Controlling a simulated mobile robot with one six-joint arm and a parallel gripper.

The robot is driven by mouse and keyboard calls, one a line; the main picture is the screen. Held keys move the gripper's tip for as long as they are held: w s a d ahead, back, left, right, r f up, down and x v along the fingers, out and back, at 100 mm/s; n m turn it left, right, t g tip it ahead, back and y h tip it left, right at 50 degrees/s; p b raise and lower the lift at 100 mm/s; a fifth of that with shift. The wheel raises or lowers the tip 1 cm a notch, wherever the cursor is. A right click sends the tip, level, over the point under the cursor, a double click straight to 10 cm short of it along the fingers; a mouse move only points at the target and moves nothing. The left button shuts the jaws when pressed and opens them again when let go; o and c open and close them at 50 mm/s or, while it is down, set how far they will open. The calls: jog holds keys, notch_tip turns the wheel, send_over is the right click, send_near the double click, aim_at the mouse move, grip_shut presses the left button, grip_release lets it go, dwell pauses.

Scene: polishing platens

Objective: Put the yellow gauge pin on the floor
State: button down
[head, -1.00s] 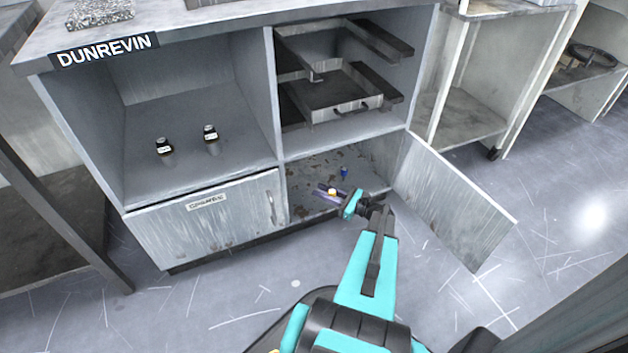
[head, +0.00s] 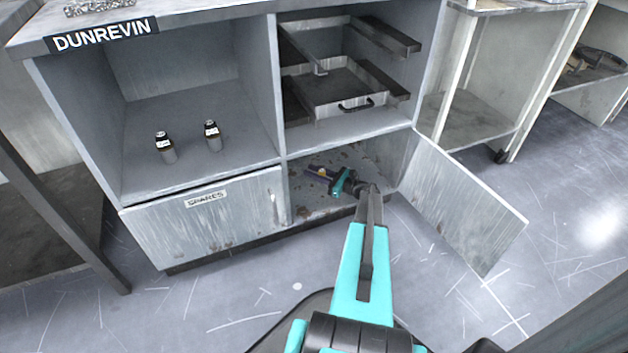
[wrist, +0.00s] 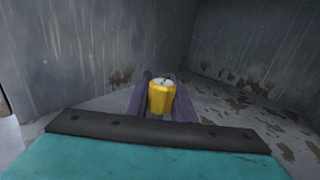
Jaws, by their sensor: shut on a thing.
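The yellow gauge pin (wrist: 162,97) stands between the two purple fingers of my gripper (wrist: 160,90) in the wrist view, with its pale top showing. My gripper is shut on it. In the head view my gripper (head: 318,173) is inside the open lower right compartment (head: 310,205) of the cabinet, close above its stained bottom. The pin is only a tiny yellow spot there. Whether the pin touches the compartment bottom I cannot tell. The grey floor (head: 240,305) lies in front of the cabinet.
The compartment's door (head: 465,205) hangs open to the right of my arm. A shut door labelled SPARES (head: 205,220) is on the left. Two small bottles (head: 166,148) stand on the shelf above it. A metal drawer (head: 340,95) sits above the open compartment.

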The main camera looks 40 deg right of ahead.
jog(key=shift+f+b, duration=1.15)
jog(key=shift+f, duration=0.6)
jog(key=shift+f, duration=0.1)
jog(key=c, duration=1.5)
grip_release()
jog(key=shift+s+d+p, duration=0.2)
jog(key=shift+s+p, duration=0.1)
jog(key=shift+s, duration=0.35)
jog(key=p+v, duration=0.1)
jog(key=v, duration=0.3)
jog(key=p+v, duration=0.2)
jog(key=v, duration=0.3)
jog(key=shift+s+r, duration=0.25)
jog(key=shift+s, duration=0.05)
jog(key=shift+s+d+f+p, duration=0.1)
jog(key=shift+s+d+p, duration=0.15)
jog(key=shift+s, duration=0.35)
